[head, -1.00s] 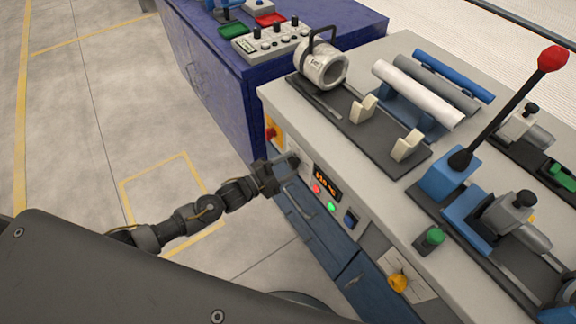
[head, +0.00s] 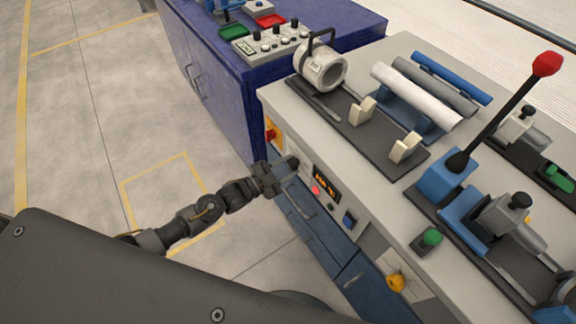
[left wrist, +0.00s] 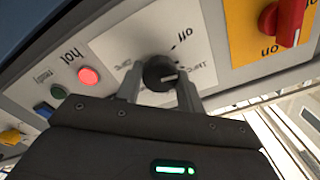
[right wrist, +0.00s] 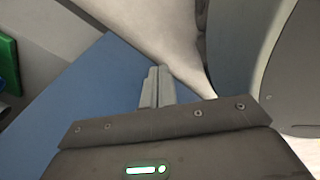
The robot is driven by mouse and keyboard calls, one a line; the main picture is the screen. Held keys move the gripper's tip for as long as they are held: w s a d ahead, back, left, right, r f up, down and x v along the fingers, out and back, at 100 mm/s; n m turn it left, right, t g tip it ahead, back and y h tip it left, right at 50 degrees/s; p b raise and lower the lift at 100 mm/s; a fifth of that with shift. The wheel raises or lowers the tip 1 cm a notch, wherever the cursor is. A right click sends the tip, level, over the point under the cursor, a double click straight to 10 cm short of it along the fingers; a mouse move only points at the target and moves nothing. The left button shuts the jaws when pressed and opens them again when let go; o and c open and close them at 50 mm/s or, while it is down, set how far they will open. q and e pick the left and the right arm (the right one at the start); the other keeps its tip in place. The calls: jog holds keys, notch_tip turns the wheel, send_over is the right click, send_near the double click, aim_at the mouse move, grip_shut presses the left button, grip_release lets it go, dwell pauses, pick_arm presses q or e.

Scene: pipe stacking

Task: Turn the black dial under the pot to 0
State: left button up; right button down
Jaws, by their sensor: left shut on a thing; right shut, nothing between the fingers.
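The black dial (left wrist: 160,73) sits on a pale panel in the left wrist view, with an "off" label at its upper right. A light mark on its face points toward the right, but the exact setting is hard to read. My left gripper (left wrist: 159,84) is shut on the dial, one finger on each side. In the head view my left gripper (head: 286,168) hides most of the dial. The pale pot (head: 321,69) with a black handle stands on the bench above the panel. My right gripper (right wrist: 158,87) is shut and empty, outside the head view.
Right of the dial are an orange-lit display (head: 326,183), a lit red lamp (left wrist: 89,76), an unlit green lamp (left wrist: 58,91) and a blue switch (head: 350,217). A red knob (left wrist: 284,20) on a yellow plate is close to the left gripper. Pipes (head: 417,95) lie on the bench.

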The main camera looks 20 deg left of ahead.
pick_arm(q)
jog(key=shift+s+n, duration=0.1)
jog(key=shift+n, duration=0.9)
jog(key=shift+n+p, duration=0.5)
jog(key=shift+n, duration=0.8)
jog(key=shift+n+p, duration=0.4)
jog(key=shift+n, duration=0.6)
jog(key=shift+f+n, duration=0.1)
jog(key=shift+n, duration=0.4)
pick_arm(e)
jog(key=shift+s+a+r, duration=0.2)
jog(key=shift+a+r, duration=0.3)
jog(key=shift+a, duration=0.1)
jog(key=shift+s+a+r, duration=0.15)
jog(key=shift+a+r, duration=0.35)
jog(key=shift+a, duration=0.2)
jog(key=shift+a+y, duration=0.3)
jog(key=shift+a, duration=0.1)
